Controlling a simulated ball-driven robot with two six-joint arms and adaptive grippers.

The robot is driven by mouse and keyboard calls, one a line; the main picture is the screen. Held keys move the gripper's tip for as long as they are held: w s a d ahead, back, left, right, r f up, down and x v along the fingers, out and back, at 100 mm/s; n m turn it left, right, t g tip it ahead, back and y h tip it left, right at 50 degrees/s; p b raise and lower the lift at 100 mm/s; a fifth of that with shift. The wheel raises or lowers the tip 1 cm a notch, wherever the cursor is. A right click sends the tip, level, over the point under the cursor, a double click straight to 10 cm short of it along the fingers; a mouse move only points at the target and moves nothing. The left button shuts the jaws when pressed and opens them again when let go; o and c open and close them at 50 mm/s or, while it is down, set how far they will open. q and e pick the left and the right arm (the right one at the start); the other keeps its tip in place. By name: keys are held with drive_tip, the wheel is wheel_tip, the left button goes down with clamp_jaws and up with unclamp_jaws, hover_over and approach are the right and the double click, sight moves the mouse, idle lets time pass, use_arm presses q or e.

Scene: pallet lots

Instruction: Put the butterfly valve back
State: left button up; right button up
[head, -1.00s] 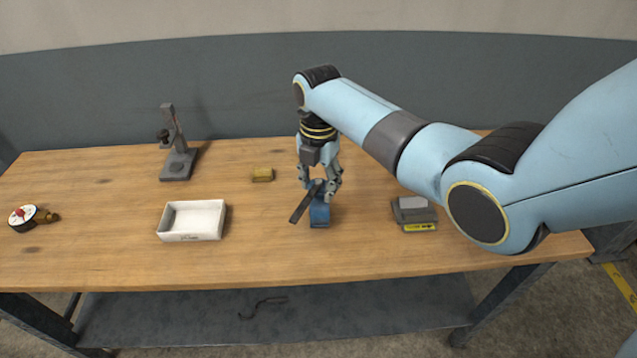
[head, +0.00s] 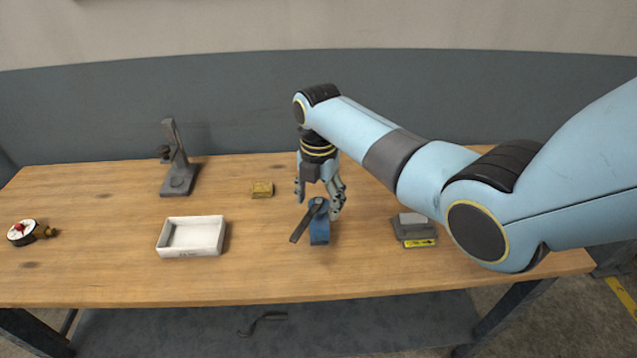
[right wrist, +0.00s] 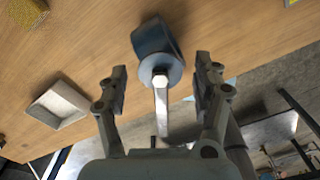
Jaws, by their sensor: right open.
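The butterfly valve (head: 319,228) has a blue body and a dark lever handle, and stands on the wooden table near its middle. In the right wrist view the valve (right wrist: 152,42) lies ahead of the fingers, with its round collar and lever pointing back between them. My right gripper (head: 320,205) is open just above the valve. In the right wrist view the two fingers (right wrist: 162,75) stand apart on either side of the lever, and no contact shows. My left gripper is not in view.
A white open tray (head: 191,252) stands left of the valve. A yellow block (head: 262,189) and a grey stand (head: 179,178) are behind it. A pressure gauge (head: 24,232) lies far left. A grey block with a yellow label (head: 414,230) sits right. The front middle of the table is clear.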

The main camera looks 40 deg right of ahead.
wheel_tip(320, 180, up, 12)
drive_tip(key=shift+f, duration=0.2)
idle(0.4)
